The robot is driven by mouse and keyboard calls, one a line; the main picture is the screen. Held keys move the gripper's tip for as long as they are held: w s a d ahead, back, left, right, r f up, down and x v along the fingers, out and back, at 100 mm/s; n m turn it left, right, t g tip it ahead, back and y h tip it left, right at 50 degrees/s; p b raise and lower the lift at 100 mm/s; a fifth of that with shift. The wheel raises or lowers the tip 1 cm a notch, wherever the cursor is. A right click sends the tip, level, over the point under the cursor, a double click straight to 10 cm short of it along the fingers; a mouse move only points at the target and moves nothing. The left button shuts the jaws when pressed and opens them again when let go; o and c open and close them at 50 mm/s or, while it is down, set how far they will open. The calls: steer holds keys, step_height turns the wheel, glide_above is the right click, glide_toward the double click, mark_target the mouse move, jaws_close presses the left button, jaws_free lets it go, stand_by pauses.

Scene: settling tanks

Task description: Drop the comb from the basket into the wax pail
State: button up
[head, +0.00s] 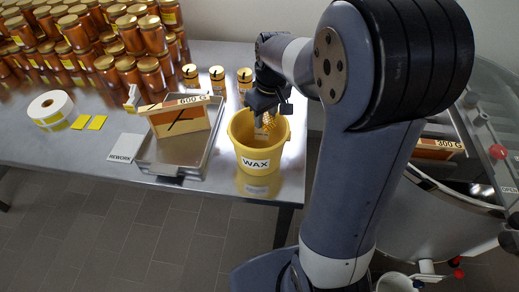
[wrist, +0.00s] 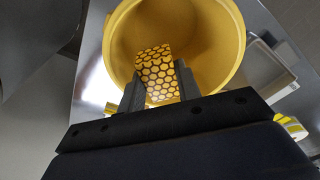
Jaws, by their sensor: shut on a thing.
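The comb (wrist: 155,70) is a small yellow piece with a dark honeycomb pattern. My gripper (wrist: 158,88) is shut on it, with one finger on each side. In the wrist view the comb shows against the inside of the yellow wax pail (wrist: 215,30). In the head view the pail (head: 257,158), labelled WAX, stands upright at the table's right end. My gripper (head: 264,112) points down over its opening, with the comb (head: 265,126) at about rim height. I cannot tell how deep the comb is. No basket that I can identify is in view.
A metal tray (head: 144,155) left of the pail holds a wooden frame (head: 180,117) marked 600 G. Several labelled jars (head: 217,77) stand behind. A REWORK card (head: 125,147), a label roll (head: 50,106) and many stacked amber jars (head: 128,72) are farther left. A steel drum stands right.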

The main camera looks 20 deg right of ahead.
steer(key=shift+f, duration=0.25)
steer(key=o, duration=1.1)
steer(key=shift+c, duration=0.2)
steer(key=shift+r, duration=0.1)
step_height(320, 180, up, 10)
steer(key=s, duration=0.1)
steer(key=shift+d+r, duration=0.25)
steer(key=shift+d, duration=0.05)
steer(key=shift+s, duration=0.1)
steer(key=f, duration=0.7)
steer(key=w+f, duration=0.1)
steer(key=f, duration=0.3)
steer(key=shift+a, duration=0.3)
step_height(320, 180, up, 4)
steer(key=p, duration=0.3)
steer(key=shift+w+r+p, duration=0.1)
steer(key=shift+r+p, duration=0.65)
steer(key=shift+r, duration=0.2)
